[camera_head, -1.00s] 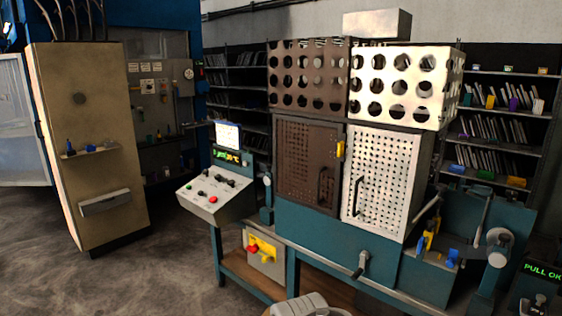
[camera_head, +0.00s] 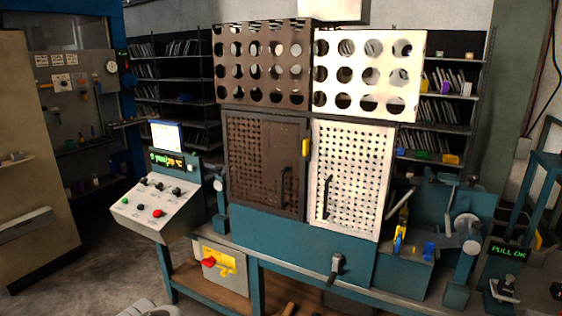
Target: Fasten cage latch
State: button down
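The cage (camera_head: 262,113) stands on a teal bench machine in the middle of the view. Its lower front has a dark brown perforated door (camera_head: 262,165) on the left and a white perforated door (camera_head: 350,178) on the right. Both doors look closed or nearly so, and each has a dark upright handle. A small yellow latch piece (camera_head: 306,148) sits at the top of the seam between the doors. I cannot tell whether it is engaged. A pale grey shape at the bottom left edge may be part of my arm. My gripper cannot be made out.
A control console (camera_head: 155,208) with buttons stands left of the cage. A yellow panel with a red switch (camera_head: 209,262) is below. A teal fixture (camera_head: 440,225) and a "PULL OK" display (camera_head: 508,251) are at the right. Open floor lies at the lower left.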

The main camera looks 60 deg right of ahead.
aim_at(307, 143)
jog(key=z, duration=0.25)
jog(key=i, duration=0.8)
jog(key=z, duration=1)
jog(key=i, duration=0.45)
jog(key=z, duration=0.35)
